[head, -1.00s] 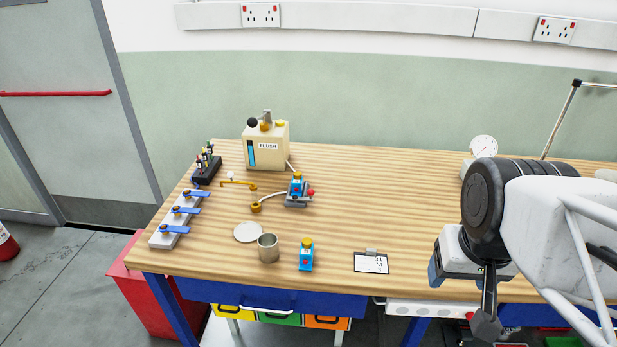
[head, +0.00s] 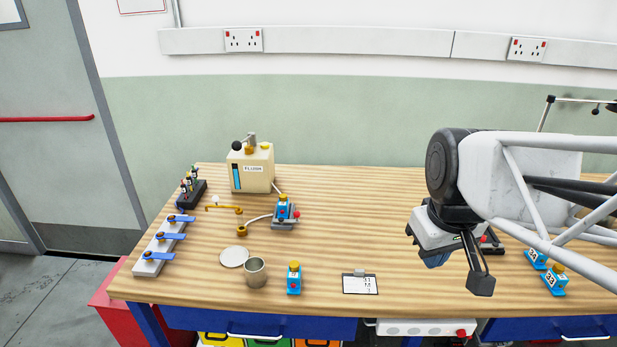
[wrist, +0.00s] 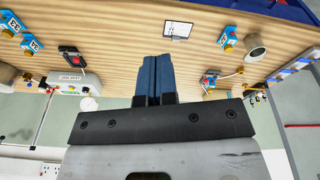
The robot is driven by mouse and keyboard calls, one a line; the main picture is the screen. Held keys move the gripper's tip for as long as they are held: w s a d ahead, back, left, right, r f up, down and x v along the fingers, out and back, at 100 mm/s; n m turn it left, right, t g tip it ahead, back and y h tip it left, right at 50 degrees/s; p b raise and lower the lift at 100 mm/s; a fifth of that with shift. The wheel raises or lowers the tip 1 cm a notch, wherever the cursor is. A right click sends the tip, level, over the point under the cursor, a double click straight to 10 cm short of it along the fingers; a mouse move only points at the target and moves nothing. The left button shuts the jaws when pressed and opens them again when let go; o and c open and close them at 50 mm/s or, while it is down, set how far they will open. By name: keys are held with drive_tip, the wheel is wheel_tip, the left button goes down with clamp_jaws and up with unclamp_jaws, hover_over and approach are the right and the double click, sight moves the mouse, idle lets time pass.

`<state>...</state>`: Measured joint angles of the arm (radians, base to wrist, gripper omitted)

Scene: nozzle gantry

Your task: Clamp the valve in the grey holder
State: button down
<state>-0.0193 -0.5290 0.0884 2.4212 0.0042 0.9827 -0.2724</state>
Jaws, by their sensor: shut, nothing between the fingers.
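The grey holder (head: 284,224) stands left of centre on the bench. A red knob (head: 296,214) is at the holder's right side; whether the clamp is tight is too small to tell. The holder and valve also show in the wrist view (wrist: 208,80). My gripper (head: 436,260) hangs above the bench, well to the right of the holder and right of the clipboard, touching nothing. In the wrist view its blue fingers (wrist: 159,78) are together and empty.
A loose blue valve (head: 294,280) and a metal cup (head: 255,272) stand at the front, beside a pale disc (head: 234,257). A clipboard (head: 360,284) lies between them and my gripper. The flush tank (head: 250,168) stands behind the holder. More blue valves (head: 553,282) are at right.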

drive_tip(key=w+a+r+n+g, duration=0.1)
drive_tip(key=w+a+n, duration=0.3)
drive_tip(key=w, duration=0.5)
drive_tip(key=w+a+n+g, duration=0.1)
drive_tip(key=w+a+n, duration=0.1)
drive_tip(key=w+n, duration=0.5)
drive_tip(key=w+a+r+n+g, duration=0.1)
drive_tip(key=w+a+n, duration=0.25)
drive_tip(key=w, duration=0.65)
drive_tip(key=w+a+f+n, duration=0.4)
drive_tip(key=w+n, duration=0.1)
drive_tip(key=w, duration=0.2)
drive_tip(key=w+a+f+n+g, duration=0.1)
drive_tip(key=w+a+f+n, duration=0.4)
drive_tip(key=w, duration=0.3)
drive_tip(key=w+a+f+n+g, duration=0.1)
drive_tip(key=w+a+f+n, duration=0.3)
drive_tip(key=w+n, duration=0.2)
drive_tip(key=shift+w+a+f+y, duration=0.15)
drive_tip(key=shift+w+a+y, duration=0.2)
drive_tip(key=shift+w, duration=0.55)
drive_tip(key=shift+f, duration=0.15)
